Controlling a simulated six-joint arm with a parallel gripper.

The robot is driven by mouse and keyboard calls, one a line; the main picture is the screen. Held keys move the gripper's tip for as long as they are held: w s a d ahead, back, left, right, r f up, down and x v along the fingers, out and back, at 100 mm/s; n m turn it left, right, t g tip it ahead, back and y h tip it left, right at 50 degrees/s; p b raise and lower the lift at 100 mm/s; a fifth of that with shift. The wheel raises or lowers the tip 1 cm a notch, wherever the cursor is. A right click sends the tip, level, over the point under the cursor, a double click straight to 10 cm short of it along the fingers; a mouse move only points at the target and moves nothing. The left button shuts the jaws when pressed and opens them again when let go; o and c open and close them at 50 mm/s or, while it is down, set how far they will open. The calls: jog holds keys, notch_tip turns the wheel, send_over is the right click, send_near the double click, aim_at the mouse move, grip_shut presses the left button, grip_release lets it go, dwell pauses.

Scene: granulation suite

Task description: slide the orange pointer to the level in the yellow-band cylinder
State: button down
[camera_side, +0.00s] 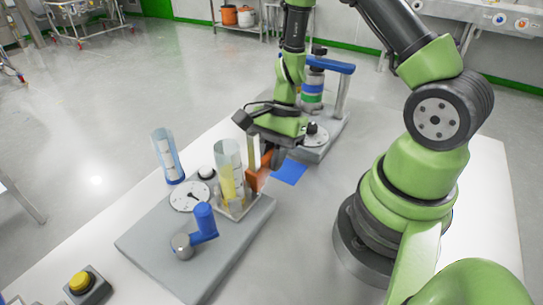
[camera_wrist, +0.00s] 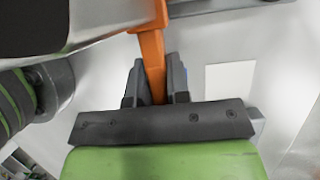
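The yellow-band cylinder (camera_side: 229,162) stands upright and clear on a grey base plate; yellow shows in its lower part, but the exact level is too small to read. The orange pointer (camera_side: 254,181) is right beside it, on the side toward my arm. My gripper (camera_side: 274,158) is at the pointer, with its fingers partly hidden in the side view. In the wrist view the orange pointer (camera_wrist: 151,52) runs between the two dark fingers of my gripper (camera_wrist: 155,85), which close against both its sides. The cylinder is not clearly identifiable there.
A blue-tinted cylinder (camera_side: 167,156), a white dial (camera_side: 190,196) and a blue crank handle (camera_side: 205,220) stand near the yellow-band cylinder. A yellow button (camera_side: 80,282) is at the front left. Another station with a blue-topped stand (camera_side: 335,67) is behind my gripper. A blue square (camera_side: 290,171) lies flat.

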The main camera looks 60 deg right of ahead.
aim_at(267, 156)
jog(key=shift+r, duration=0.1)
dwell(0.3)
jog(key=shift+w+r, duration=0.1)
jog(key=shift+r, duration=2.5)
jog(key=c, duration=1.1)
grip_release()
jog(key=shift+f, duration=0.1)
notch_tip(267, 156, up, 7)
